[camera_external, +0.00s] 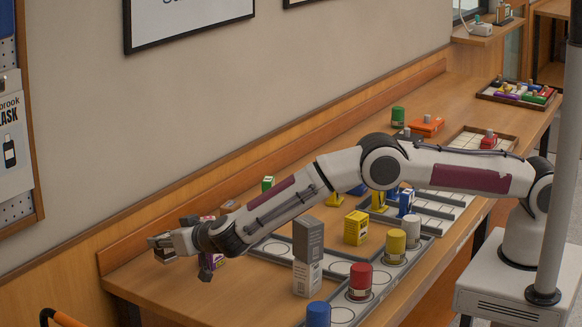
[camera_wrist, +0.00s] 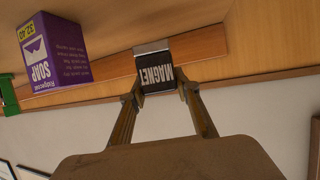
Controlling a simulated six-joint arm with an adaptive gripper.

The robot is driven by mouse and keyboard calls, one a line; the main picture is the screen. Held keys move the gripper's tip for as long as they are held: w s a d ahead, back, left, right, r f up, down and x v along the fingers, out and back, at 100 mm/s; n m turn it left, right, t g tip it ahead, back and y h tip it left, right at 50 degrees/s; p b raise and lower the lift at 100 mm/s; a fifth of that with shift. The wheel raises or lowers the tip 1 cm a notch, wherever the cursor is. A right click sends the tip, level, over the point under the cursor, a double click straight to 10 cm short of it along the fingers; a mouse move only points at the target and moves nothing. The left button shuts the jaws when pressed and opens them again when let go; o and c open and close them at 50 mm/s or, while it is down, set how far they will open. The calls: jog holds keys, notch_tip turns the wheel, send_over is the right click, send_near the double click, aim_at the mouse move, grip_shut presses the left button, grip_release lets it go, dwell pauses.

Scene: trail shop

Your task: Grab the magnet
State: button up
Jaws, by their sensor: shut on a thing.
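The magnet is a small box (camera_wrist: 157,72), black with white "MAGNET" lettering and a pale end. It sits between the two fingers of my gripper (camera_wrist: 161,88) in the wrist view, lettering upside down. My gripper (camera_external: 165,241) is shut on it at the far left end of the counter in the external view. There the magnet shows only as a small dark and pale piece (camera_external: 165,256) by the fingertips, partly hidden. I cannot tell whether it touches the counter.
A purple soap box (camera_wrist: 56,52) is beside the magnet; a green item (camera_wrist: 7,95) is near it. Grey trays with a red canister (camera_external: 360,280), a yellow box (camera_external: 356,228) and a grey box (camera_external: 308,239) stand right of my gripper. The wall runs behind the counter.

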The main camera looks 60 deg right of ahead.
aim_at(164, 236)
jog(key=shift+r, duration=2.95)
